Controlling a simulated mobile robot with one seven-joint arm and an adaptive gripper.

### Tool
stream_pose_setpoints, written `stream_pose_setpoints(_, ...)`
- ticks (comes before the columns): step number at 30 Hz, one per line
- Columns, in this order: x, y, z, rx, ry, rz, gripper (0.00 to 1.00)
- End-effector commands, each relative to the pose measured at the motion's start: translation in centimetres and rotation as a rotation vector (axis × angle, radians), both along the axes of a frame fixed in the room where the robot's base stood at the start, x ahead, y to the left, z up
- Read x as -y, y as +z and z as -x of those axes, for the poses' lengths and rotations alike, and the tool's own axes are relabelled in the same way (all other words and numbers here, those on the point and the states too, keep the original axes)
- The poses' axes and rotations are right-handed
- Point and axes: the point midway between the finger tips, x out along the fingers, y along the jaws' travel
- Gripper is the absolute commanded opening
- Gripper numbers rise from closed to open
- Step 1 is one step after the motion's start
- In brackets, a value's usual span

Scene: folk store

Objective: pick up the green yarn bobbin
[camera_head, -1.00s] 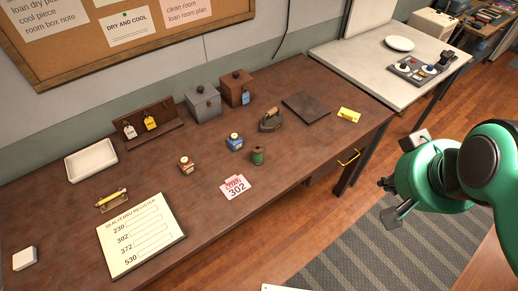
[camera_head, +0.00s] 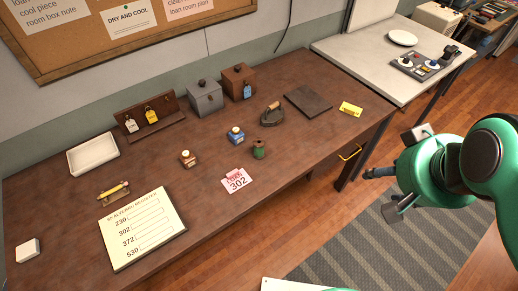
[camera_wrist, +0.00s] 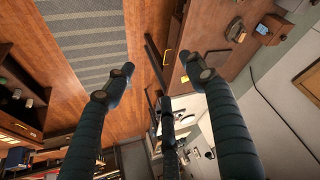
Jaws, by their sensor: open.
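The green yarn bobbin (camera_head: 259,150) stands upright on the brown wooden table, near its front edge and right of the 302 card. My gripper (camera_head: 384,190) is at the right of the head view, off the table and well apart from the bobbin. I cannot make out the bobbin in the wrist view.
A dark slab (camera_head: 307,101) and a yellow block (camera_head: 350,108) lie to the right.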

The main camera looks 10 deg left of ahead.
Motion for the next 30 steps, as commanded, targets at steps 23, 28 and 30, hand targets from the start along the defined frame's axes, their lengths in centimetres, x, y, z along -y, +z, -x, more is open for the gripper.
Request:
stream_pose_setpoints(23,-4.9,1.9,-9.9,-0.124,0.171,0.029,0.55)
stream_pose_setpoints(28,-7.6,1.6,-13.8,-0.169,0.24,0.045,0.55)
stream_pose_setpoints(30,-8.7,1.2,-15.3,-0.189,0.268,0.05,0.55)
